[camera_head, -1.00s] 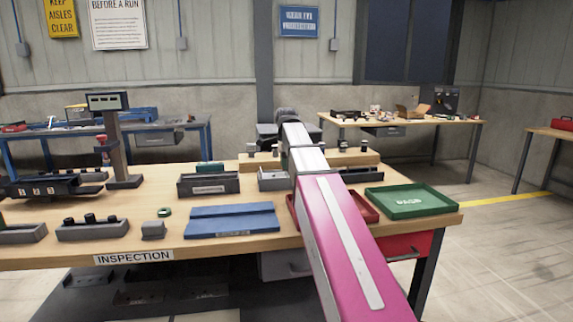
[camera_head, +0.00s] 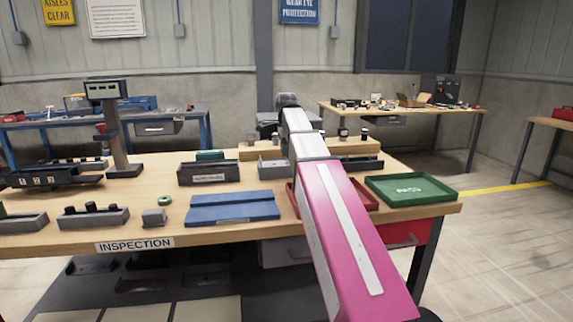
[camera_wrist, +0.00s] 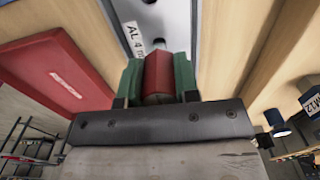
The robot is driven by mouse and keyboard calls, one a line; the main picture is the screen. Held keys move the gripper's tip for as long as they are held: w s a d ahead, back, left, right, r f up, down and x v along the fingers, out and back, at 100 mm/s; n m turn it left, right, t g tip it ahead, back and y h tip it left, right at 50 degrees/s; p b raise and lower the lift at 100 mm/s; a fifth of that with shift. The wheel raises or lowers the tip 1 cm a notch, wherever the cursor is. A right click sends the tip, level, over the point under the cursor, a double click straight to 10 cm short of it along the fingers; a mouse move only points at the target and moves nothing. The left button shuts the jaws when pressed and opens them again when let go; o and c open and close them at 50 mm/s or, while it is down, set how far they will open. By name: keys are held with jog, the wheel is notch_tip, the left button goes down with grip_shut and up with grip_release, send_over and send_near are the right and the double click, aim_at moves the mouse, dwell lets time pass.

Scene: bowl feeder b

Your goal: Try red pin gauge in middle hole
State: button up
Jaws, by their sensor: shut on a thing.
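My gripper (camera_wrist: 158,78) is shut on the red pin gauge (camera_wrist: 158,73), with a green finger on each side of it. In the wrist view, a light grey block (camera_wrist: 178,25) with a label starting "AL 4" lies beyond the gauge. A dark round hole (camera_wrist: 158,43) shows just past the gauge's far end, and another dark spot (camera_wrist: 150,2) shows at the top edge. I cannot tell whether the gauge's tip touches the block or is in a hole. In the head view, my pink and white arm hides the gripper and the gauge.
A red tray (camera_wrist: 35,80) lies left of my gripper in the wrist view. A green PASS tray (camera_head: 410,190) stands right of my arm in the head view.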

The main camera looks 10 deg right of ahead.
jog(key=shift+r, duration=2.05)
jog(key=shift+s, duration=0.1)
